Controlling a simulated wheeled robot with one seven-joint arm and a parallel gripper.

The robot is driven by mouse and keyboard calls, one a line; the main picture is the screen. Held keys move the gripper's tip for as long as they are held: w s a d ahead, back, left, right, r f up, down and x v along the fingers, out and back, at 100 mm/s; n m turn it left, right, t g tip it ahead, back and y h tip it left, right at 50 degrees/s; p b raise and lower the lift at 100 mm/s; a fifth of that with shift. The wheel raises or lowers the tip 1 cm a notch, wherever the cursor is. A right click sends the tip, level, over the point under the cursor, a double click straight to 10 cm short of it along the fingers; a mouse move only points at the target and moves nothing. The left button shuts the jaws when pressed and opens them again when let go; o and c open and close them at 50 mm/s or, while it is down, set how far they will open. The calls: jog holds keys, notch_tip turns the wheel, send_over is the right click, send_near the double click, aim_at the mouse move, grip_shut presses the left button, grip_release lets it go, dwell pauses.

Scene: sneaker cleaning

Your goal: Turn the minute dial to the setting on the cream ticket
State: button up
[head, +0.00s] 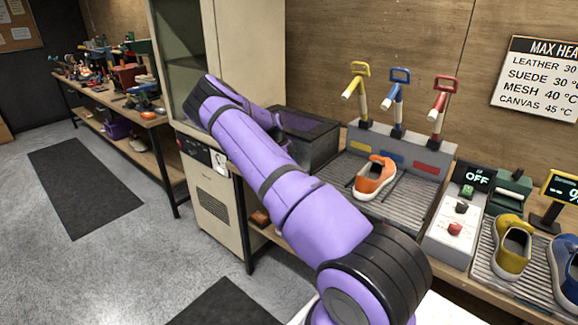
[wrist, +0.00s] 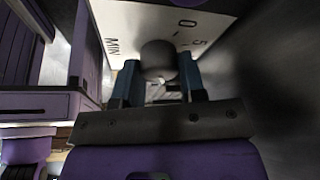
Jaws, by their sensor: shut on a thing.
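The minute dial (wrist: 158,58) is a round dark grey knob on a pale panel in the wrist view. The panel carries the letters MIN (wrist: 112,48) and the marks 0 and 5. My gripper (wrist: 158,80) is shut on the dial, with one blue-grey finger on each side of it. A small light mark shows on the knob's near edge; I cannot tell which setting it points to.
A bench right of the cabinet holds a dark box (head: 310,135), an orange shoe (head: 375,178) on a grooved tray, colored levers, and a control box (head: 455,225) reading OFF. Yellow and blue shoes stand at the right. Grey floor is open at the left.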

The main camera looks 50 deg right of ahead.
jog(key=shift+w, duration=0.1)
dwell(0.3)
jog(key=o, duration=0.9)
